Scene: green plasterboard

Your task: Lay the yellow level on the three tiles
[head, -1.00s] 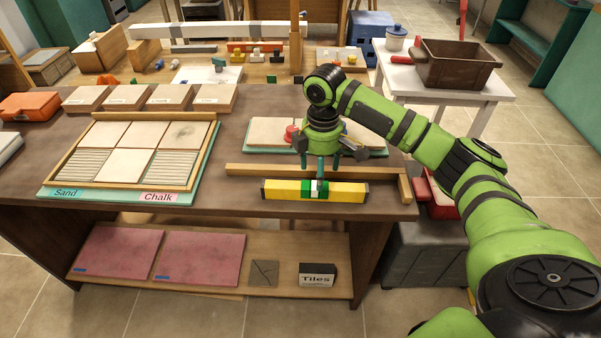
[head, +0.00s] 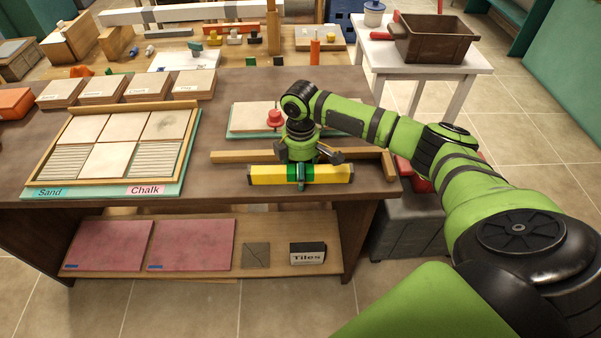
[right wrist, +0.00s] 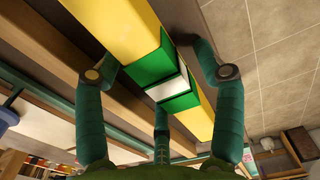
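The yellow level (head: 335,174), with a green and white middle band, lies near the front edge of the brown bench. It also shows in the right wrist view (right wrist: 112,20). My right gripper (head: 301,178) is down over its middle. In the right wrist view its fingers (right wrist: 160,75) straddle the band, apart, with gaps visible beside the level. Pale square tiles (head: 125,127) lie in a wooden-framed teal board at the left, between ridged patches (head: 158,158). My left gripper is not in view.
A wooden strip (head: 235,156) lies just behind the level, with a short block at its right end. Behind it, a teal board (head: 240,134) carries pale slabs and a red-handled piece (head: 275,118). Labelled tile stacks (head: 148,87) line the bench's back left.

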